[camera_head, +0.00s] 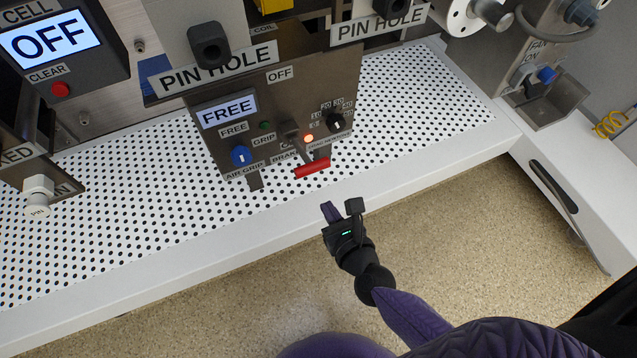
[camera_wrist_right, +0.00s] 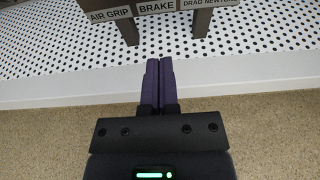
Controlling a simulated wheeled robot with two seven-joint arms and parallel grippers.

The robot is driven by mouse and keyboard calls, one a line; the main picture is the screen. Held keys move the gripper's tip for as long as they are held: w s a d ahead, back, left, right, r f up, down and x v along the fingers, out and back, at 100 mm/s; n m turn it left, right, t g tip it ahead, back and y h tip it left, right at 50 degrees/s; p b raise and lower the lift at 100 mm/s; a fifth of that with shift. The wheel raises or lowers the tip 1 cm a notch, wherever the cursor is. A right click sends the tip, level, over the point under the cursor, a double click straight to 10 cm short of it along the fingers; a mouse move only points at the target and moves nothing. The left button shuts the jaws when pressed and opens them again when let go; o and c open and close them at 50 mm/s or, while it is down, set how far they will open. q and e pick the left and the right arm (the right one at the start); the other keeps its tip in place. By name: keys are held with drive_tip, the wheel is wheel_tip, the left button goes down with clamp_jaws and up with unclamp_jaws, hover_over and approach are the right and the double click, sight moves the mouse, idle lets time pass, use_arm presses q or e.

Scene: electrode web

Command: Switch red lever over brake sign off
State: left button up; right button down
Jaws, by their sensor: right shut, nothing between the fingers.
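The red lever (camera_head: 312,168) sticks out from the lower edge of the dark control panel (camera_head: 215,144), its red bar roughly level and slightly tilted. The BRAKE sign (camera_head: 285,157) is just left of the lever and partly covered; it also shows at the top of the wrist view (camera_wrist_right: 157,5). I cannot make out the red bar in the wrist view. My right gripper (camera_head: 331,212) is below and slightly right of the lever, apart from it. Its purple fingers (camera_wrist_right: 159,78) are together and empty, pointing toward the panel. My left gripper is not in view.
The panel carries a FREE display (camera_head: 227,110), a blue knob (camera_head: 240,155), a black dial (camera_head: 336,122) and a lit orange lamp (camera_head: 309,138). It stands over a perforated white bench (camera_head: 420,100). A white PIN knob (camera_head: 38,195) is at left. Open floor lies before the bench.

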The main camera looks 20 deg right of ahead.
sight(302, 154)
use_arm(q)
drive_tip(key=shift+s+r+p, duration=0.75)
drive_tip(key=shift+p, duration=0.25)
use_arm(e)
drive_tip(key=w+r, duration=0.1)
drive_tip(key=w, duration=0.2)
drive_tip(key=w+r, duration=0.1)
drive_tip(key=shift+w+a+r, duration=0.1)
drive_tip(key=shift+w+r, duration=0.25)
drive_tip(key=shift+w, duration=0.05)
